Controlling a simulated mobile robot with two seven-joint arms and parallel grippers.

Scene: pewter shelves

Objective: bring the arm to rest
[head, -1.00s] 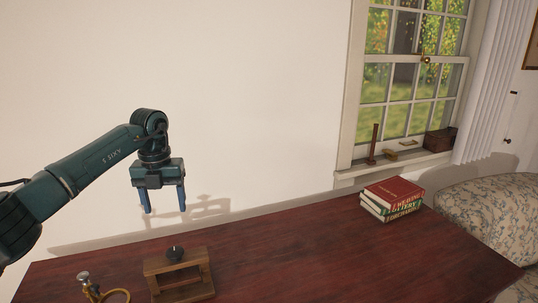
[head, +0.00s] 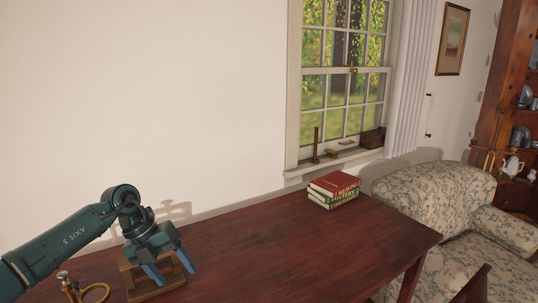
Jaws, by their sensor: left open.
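My left gripper (head: 173,270) comes in from the left in the head view. Its two blue fingers point down and are apart, with nothing seen between them. In the picture it overlaps a wooden block-like frame (head: 143,293) on the dark red table (head: 270,246) and hides part of it. I cannot tell whether the fingers touch the frame. My right gripper is not in view.
A brass object with a ring (head: 95,293) stands left of the wooden frame. A stack of books (head: 333,190) lies at the table's far right. A patterned sofa (head: 428,190) stands beyond the right edge. The table's middle is clear.

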